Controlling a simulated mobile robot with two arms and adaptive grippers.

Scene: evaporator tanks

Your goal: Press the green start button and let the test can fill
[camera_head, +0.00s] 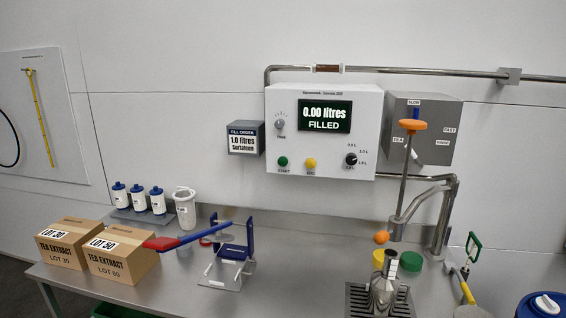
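The green start button (283,161) sits at the lower left of the white control box (372,118) on the wall. The box's display (324,116) reads "0.00 litres FILLED". A metal can (383,296), which looks like the test can, stands on a dark drip grate (356,300) at the bench's front. I cannot see inside the can. Neither of my grippers is in view, and nothing touches the button.
A yellow button (310,163) and black selector knob (351,159) share the box. The order sign (243,138) reads 1.0 litres. Cartons (122,262) and a red-and-blue lever device (235,255) stand left. Yellow and green lids (411,261) lie behind the can. Bench between is clear.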

